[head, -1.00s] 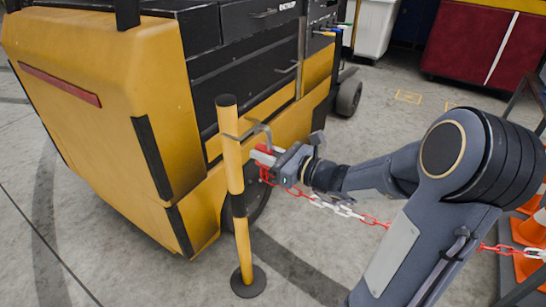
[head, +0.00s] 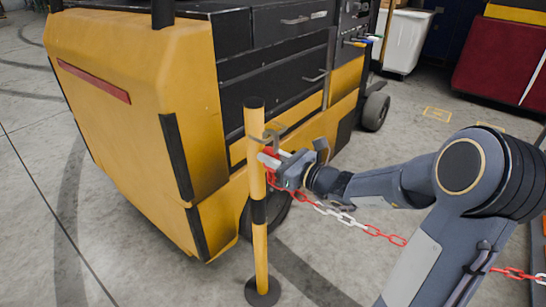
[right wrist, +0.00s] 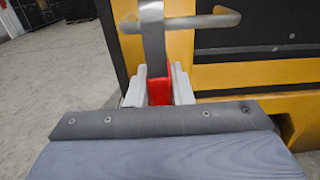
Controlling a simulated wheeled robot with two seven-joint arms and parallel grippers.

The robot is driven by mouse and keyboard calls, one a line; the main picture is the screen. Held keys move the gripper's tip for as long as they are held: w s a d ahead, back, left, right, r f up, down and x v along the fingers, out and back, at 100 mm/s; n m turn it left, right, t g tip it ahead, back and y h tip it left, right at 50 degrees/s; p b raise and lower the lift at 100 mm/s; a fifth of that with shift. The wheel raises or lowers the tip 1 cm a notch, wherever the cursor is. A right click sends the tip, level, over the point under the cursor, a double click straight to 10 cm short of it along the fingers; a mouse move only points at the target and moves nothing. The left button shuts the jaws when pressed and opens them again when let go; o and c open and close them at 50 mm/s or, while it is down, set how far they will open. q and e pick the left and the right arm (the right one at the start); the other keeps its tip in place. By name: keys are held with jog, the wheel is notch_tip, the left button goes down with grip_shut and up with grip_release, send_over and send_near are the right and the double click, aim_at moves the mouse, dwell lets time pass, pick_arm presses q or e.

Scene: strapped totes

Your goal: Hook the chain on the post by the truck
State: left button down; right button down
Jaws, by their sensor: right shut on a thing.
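The yellow post (head: 258,181) with black bands stands upright on a dark round base beside the yellow and black truck (head: 140,110). My right gripper (head: 271,160) is beside the post's upper part, on its right. It is shut on the red end piece (right wrist: 158,92) of the chain, from which a grey metal strip rises. In the right wrist view, the strip overlaps a curved grey bar (right wrist: 205,22); I cannot tell whether they touch. The red and white chain (head: 345,217) runs from the gripper to the lower right, partly behind my arm. My left gripper is not in view.
The truck body fills the left and stands close behind the post. A white bin (head: 407,40) and a dark red container (head: 500,65) stand at the back. The concrete floor in front of the post is clear.

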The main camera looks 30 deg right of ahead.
jog(key=shift+f, duration=0.25)
jog(key=c, duration=1.2)
grip_release()
